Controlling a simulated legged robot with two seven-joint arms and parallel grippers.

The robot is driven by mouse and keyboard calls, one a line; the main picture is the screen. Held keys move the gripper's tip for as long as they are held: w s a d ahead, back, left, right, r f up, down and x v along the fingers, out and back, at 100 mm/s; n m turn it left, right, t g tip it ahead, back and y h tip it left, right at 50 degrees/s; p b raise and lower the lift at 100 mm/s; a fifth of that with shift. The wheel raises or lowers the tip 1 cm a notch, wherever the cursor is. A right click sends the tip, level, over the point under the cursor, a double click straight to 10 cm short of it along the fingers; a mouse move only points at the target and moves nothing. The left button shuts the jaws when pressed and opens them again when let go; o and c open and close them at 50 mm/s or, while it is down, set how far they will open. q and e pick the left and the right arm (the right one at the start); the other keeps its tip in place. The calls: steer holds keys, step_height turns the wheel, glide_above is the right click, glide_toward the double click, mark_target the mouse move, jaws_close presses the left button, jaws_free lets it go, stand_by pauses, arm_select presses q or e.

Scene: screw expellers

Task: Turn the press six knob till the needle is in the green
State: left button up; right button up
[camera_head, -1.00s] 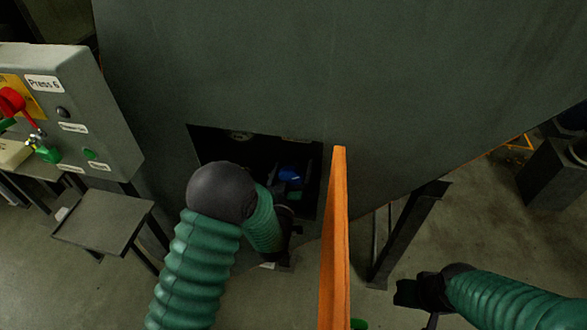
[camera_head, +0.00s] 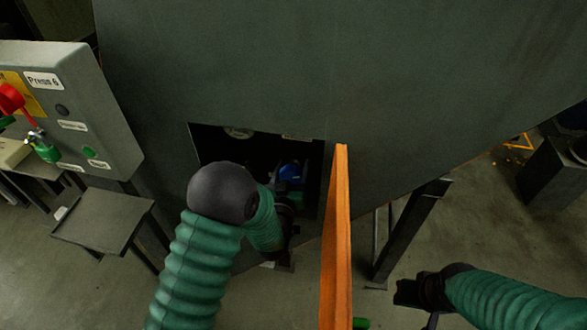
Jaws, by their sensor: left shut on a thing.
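A blue knob (camera_head: 290,172) shows inside a dark rectangular opening in the large grey-green machine (camera_head: 330,70). My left arm, in a green ribbed sleeve, reaches into this opening, and my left gripper (camera_head: 289,188) is shut on the blue knob, partly hidden by the wrist. A pale round gauge (camera_head: 238,132) shows only in part at the opening's top edge; its needle cannot be read. My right gripper (camera_head: 408,294) is at the lower right, away from the machine; its jaws are too dark to read.
A grey control box (camera_head: 75,110) labelled Press 6 with a red switch and green button stands at the left, above a small grey shelf (camera_head: 105,220). An upright orange panel (camera_head: 336,240) stands just right of the opening. A dark support leg (camera_head: 405,235) is farther right.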

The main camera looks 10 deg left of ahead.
arm_select(q)
steer(key=m, duration=0.1)
steer(key=m+b, duration=0.1)
steer(key=m, duration=0.1)
steer(key=shift+f+m+b, duration=0.25)
steer(key=shift+m+b, duration=0.05)
steer(key=shift+m, duration=0.1)
steer(key=shift+d+m+b, duration=0.1)
steer(key=shift+m+b, duration=0.45)
steer(key=shift+m, duration=1.35)
steer(key=o, duration=1.4)
steer(key=shift+r, duration=0.1)
